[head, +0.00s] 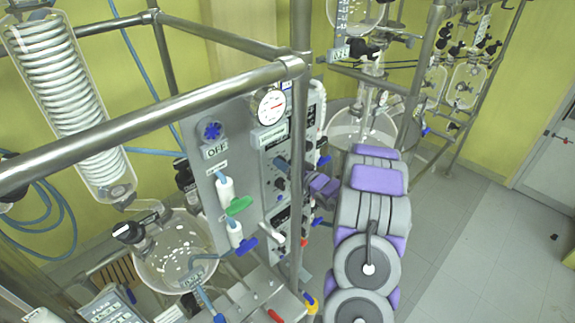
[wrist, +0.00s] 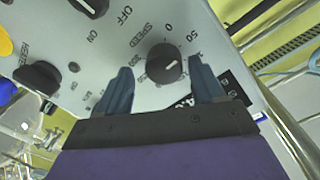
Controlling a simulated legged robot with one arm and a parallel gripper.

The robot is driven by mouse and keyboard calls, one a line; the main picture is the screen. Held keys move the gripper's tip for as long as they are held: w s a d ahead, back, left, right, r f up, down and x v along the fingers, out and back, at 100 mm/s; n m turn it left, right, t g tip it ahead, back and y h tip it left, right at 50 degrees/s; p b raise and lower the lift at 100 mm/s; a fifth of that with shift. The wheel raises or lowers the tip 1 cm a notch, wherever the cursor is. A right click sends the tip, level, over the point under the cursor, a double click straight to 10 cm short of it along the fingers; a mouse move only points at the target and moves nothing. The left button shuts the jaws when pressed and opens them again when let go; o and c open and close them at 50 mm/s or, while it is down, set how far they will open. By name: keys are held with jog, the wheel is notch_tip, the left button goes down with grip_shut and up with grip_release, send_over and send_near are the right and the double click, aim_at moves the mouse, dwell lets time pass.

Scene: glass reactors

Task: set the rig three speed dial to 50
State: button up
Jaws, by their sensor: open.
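The speed dial is a round black knob (wrist: 164,63) with a short white pointer line, on a grey panel in the wrist view. Printed marks "0" and "50" sit above and to its upper right. The pointer aims right and slightly up, below the "50" mark. My gripper (wrist: 161,68) is open, with one blue-grey finger on each side of the knob. I cannot tell whether the fingers touch it. In the head view my gripper (head: 286,171) reaches the control panel (head: 268,200) from the right, and the dial is mostly hidden.
A steel frame post (head: 298,170) stands close before my gripper. A pressure gauge (head: 269,106) is above. A glass vessel (head: 175,255) is at left. Floor (head: 480,240) at right is clear.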

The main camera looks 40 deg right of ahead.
jog(key=shift+a, duration=0.1)
jog(key=s+d+b, duration=0.1)
jog(key=s+b, duration=0.1)
jog(key=s, duration=1.5)
jog(key=shift+s+r, duration=0.15)
jog(key=shift+r, duration=0.05)
jog(key=shift+s, duration=0.1)
